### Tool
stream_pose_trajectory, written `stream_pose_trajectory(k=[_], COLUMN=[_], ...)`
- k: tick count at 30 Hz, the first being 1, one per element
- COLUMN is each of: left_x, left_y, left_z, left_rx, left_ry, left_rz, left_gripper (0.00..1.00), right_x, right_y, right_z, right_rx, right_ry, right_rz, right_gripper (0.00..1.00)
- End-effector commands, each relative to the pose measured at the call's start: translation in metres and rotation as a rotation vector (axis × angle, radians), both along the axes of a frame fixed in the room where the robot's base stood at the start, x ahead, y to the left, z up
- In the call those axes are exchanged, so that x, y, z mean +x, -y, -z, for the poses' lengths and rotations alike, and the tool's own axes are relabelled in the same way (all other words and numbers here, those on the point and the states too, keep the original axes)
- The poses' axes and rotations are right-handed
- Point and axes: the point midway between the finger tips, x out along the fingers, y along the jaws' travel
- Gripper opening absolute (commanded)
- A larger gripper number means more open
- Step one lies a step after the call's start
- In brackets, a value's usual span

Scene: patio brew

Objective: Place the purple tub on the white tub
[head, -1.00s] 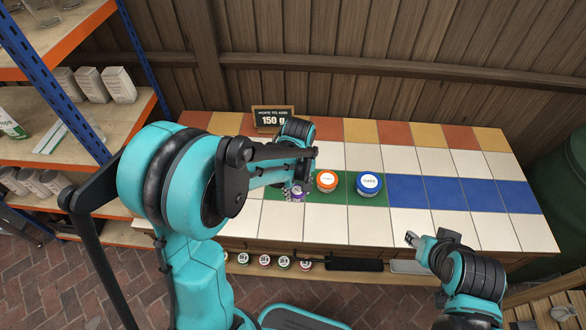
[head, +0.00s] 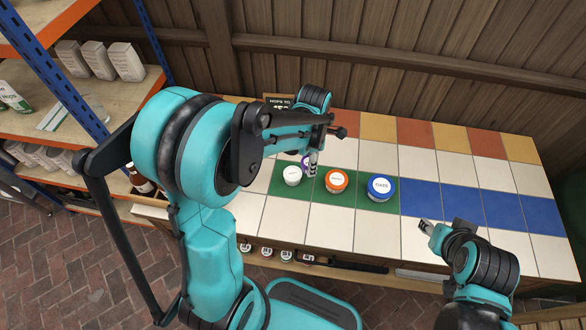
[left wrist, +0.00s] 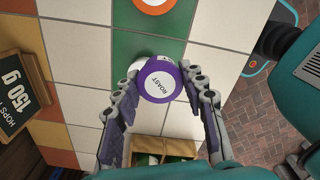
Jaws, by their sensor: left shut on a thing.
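My left gripper (head: 311,163) is shut on the purple tub (head: 305,160), which is mostly hidden behind the fingers in the head view. In the left wrist view the purple tub (left wrist: 160,88), with a round lid reading ROAST, sits between the two fingers (left wrist: 158,92). The white tub (head: 292,177) stands on the green tiles, just left of and below the gripper in the head view. In the left wrist view a sliver of the white tub (left wrist: 136,66) shows behind the purple one. Whether they touch is unclear. My right gripper (head: 428,227) is near the counter's front, empty.
An orange tub (head: 336,181) and a blue tub (head: 380,187) stand in a row right of the white tub. A small 150 g sign (left wrist: 20,90) stands at the back. The blue tiles (head: 470,203) at right are clear. A shelf unit (head: 90,95) stands at left.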

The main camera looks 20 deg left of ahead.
Motion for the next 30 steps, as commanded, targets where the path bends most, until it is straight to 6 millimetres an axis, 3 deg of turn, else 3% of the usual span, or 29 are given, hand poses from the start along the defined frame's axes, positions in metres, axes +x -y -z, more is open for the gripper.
stream_pose_trajectory(k=[3,9,14,21,30], left_x=[0.005,0.009,0.01,0.01,0.01], left_y=[-0.028,-0.055,-0.059,-0.059,-0.059], left_z=[0.02,0.035,0.042,0.077,0.077], left_rx=[0.0,0.0,0.0,0.0,0.0], left_ry=[0.0,0.0,0.0,0.0,0.0], left_rz=[-0.005,0.0,0.003,0.003,0.003], left_gripper=[0.13,0.13,0.13,0.13,0.13], right_x=[0.0,0.0,0.0,0.0,0.0], right_y=[0.0,0.0,0.0,0.0,0.0], right_z=[0.013,0.02,0.024,0.041,0.04], right_rx=[0.0,0.0,0.0,0.0,0.0], right_ry=[0.0,0.0,0.0,0.0,0.0], right_rz=[0.0,0.0,0.0,0.0,0.0], right_gripper=[0.4,0.4,0.4,0.4,0.4])
